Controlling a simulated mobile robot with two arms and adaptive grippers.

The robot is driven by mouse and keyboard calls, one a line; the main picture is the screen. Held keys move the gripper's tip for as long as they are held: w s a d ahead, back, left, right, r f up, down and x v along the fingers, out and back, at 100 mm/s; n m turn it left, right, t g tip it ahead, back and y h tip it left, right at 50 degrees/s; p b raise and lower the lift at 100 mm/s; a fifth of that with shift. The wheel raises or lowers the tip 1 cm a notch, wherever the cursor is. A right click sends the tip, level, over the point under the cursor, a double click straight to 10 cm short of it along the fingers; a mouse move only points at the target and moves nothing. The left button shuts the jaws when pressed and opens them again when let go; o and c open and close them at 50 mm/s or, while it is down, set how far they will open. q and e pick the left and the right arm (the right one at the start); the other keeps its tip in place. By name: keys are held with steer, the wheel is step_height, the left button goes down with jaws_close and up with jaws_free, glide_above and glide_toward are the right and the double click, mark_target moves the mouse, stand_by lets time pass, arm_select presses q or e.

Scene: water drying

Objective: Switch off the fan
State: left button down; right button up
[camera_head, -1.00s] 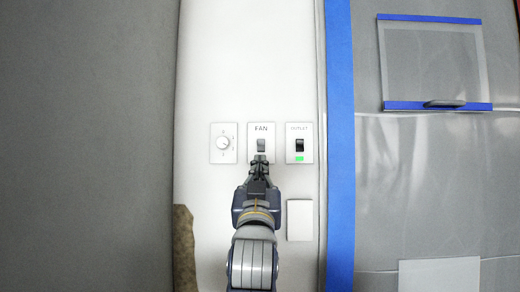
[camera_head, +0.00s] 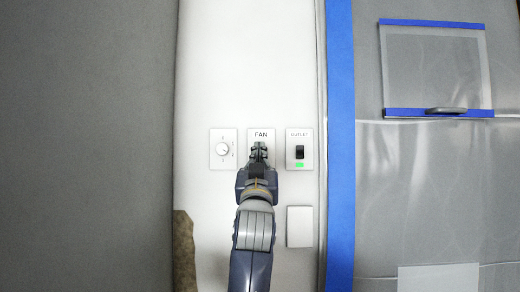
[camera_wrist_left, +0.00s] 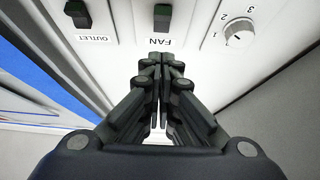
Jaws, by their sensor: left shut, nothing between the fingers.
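The fan switch plate (camera_head: 261,135) is white, labelled FAN, and sits on the white wall between two other plates. My left gripper (camera_head: 259,147) is shut and empty, with its tips in front of this plate, covering the switch in the head view. In the left wrist view the dark fan switch (camera_wrist_left: 162,18) shows at the top, beyond the FAN label as seen from my closed fingertips (camera_wrist_left: 159,60). I cannot tell whether the tips touch the plate, or which way the switch is set. My right gripper is not in view.
Left of the fan plate is a round dial (camera_head: 223,149). Right of it is the OUTLET switch (camera_head: 299,152) with a green light. A blank plate (camera_head: 300,226) is below. Blue tape (camera_head: 341,150) edges plastic sheeting at right.

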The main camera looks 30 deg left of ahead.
arm_select(q)
steer(key=w+a, duration=0.1)
steer(key=w+a+p, duration=0.1)
steer(key=w, duration=0.2)
steer(key=shift+w+a+p, duration=0.2)
steer(key=shift+a+p, duration=0.1)
steer(key=shift+a, duration=0.1)
steer(key=shift+w+a+f, duration=0.2)
steer(key=shift+w+f, duration=0.1)
steer(key=shift+w, duration=0.15)
steer(key=shift+s+f, duration=0.1)
